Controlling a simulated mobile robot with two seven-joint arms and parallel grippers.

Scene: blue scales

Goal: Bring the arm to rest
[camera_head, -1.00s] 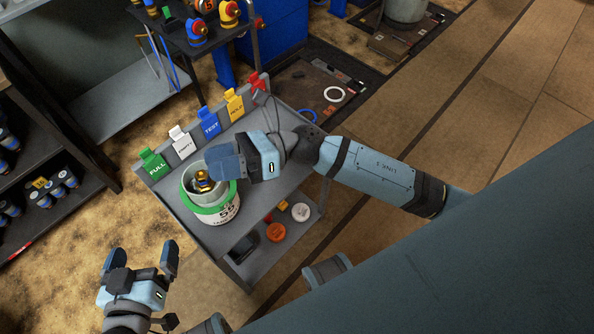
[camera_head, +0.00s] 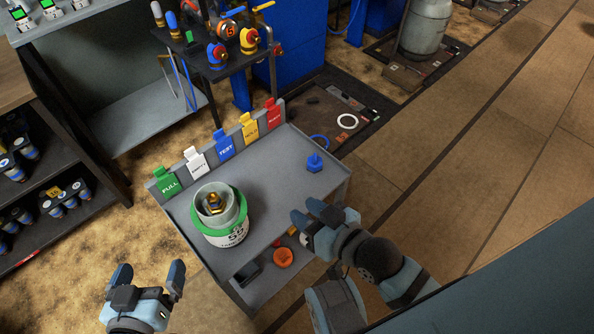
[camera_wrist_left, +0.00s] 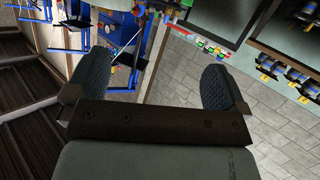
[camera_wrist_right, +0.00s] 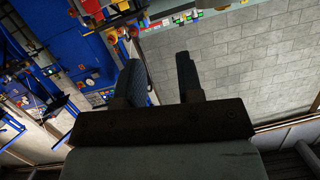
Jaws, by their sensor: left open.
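My right gripper (camera_head: 307,212) is at the right of the grey cart, over its front right edge in the head view. Its two fingers are a little apart with nothing between them, as the right wrist view (camera_wrist_right: 160,75) also shows. My left gripper (camera_head: 149,273) is at the lower left, off the cart, with fingers wide apart and empty. The left wrist view (camera_wrist_left: 155,80) shows the same wide gap.
The grey cart (camera_head: 275,190) carries coloured tags along its back, including the blue TEST tag (camera_head: 223,146). A blue knob-like part (camera_head: 315,162) lies near its right end. An orange disc (camera_head: 284,257) is on the lower shelf. Floor at right is open.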

